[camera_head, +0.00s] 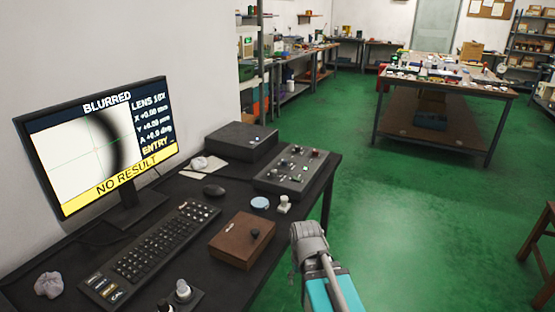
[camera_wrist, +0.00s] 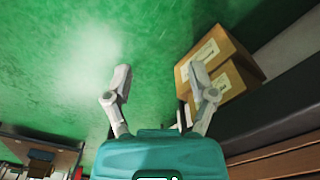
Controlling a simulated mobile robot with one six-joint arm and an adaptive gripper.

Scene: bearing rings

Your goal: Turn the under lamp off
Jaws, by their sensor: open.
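A dark control box (camera_head: 290,171) with several knobs and switches stands at the right end of the black desk. Its labels are too small to read, so I cannot tell which control belongs to the under lamp. The monitor (camera_head: 95,150) shows a dark curved edge on a bright picture, with "BLURRED", "LENS 10X" and "NO RESULT". My arm (camera_head: 318,265) rises at the desk's right front edge, apart from the control box. My gripper (camera_wrist: 161,78) is open and empty in the wrist view, with green floor between its fingers. Its fingertips cannot be made out in the head view.
Cardboard boxes (camera_wrist: 222,72) show beside my gripper in the wrist view.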

